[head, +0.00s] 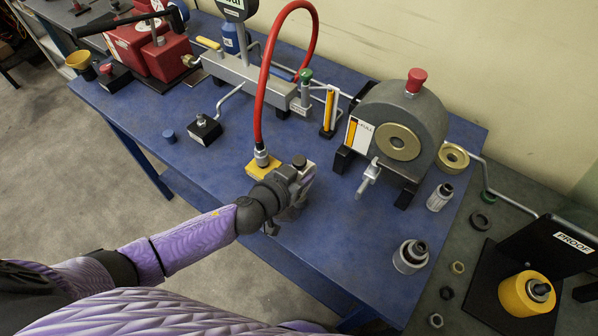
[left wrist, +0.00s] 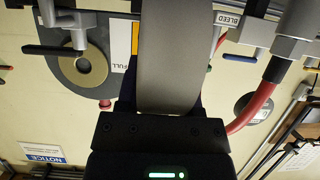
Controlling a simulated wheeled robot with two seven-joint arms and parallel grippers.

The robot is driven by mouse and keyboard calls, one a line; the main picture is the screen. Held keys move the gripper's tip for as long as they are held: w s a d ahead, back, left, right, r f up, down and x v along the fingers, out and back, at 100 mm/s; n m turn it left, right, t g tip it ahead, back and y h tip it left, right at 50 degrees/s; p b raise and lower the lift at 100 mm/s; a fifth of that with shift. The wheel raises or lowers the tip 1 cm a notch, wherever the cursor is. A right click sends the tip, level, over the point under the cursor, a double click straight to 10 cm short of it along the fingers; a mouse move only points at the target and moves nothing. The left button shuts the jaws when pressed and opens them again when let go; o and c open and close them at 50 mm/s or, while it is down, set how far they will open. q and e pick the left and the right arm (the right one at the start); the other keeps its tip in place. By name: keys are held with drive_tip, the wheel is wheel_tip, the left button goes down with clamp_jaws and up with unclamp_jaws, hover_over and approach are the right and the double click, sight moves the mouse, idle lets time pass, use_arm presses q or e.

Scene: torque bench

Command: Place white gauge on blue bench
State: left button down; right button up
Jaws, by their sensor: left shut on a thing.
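My left gripper (head: 290,204) is over the front part of the blue bench (head: 235,208), beside the yellow block under the red hose. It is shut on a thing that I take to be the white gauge. In the left wrist view, this gauge (left wrist: 168,58) shows as a plain, pale grey band just beyond the gripper's dark body. Its dial face is turned away or hidden. In the head view, my gripper covers most of it, and I cannot tell whether it touches the bench. My right gripper is out of view.
A red hose (head: 263,95) arches up from a yellow block (head: 259,165). A grey housing with a brass ring (head: 398,142) stands to the right. Two small metal fittings (head: 411,256) (head: 440,197) stand near the right edge. Bare bench lies between my gripper and these fittings.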

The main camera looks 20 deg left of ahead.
use_arm(q)
drive_tip(key=shift+c, duration=1.2)
unclamp_jaws()
drive_tip(key=shift+r+p, duration=0.25)
drive_tip(key=shift+p, duration=0.05)
drive_tip(key=p+v, duration=0.1)
drive_tip(key=v, duration=1.1)
drive_tip(key=s+a+f+n+g+y, duration=0.1)
drive_tip(key=s+a+f+g+y, duration=0.15)
drive_tip(key=f, duration=0.55)
drive_tip(key=s+a+f+g+y, duration=0.2)
drive_tip(key=a+f, duration=0.2)
drive_tip(key=f, duration=0.4)
drive_tip(key=s+d+f+g, duration=0.1)
drive_tip(key=s+f+g, duration=0.1)
drive_tip(key=s+f, duration=0.2)
drive_tip(key=s+d+f+g, duration=0.1)
drive_tip(key=s+f, duration=0.3)
drive_tip(key=s, duration=0.6)
drive_tip(key=s+d+f+g, duration=0.1)
drive_tip(key=s+f+g, duration=0.3)
drive_tip(key=s, duration=0.3)
drive_tip(key=shift+s+d+f+n, duration=0.3)
drive_tip(key=shift+s+d+f, duration=0.1)
drive_tip(key=shift+f, duration=0.15)
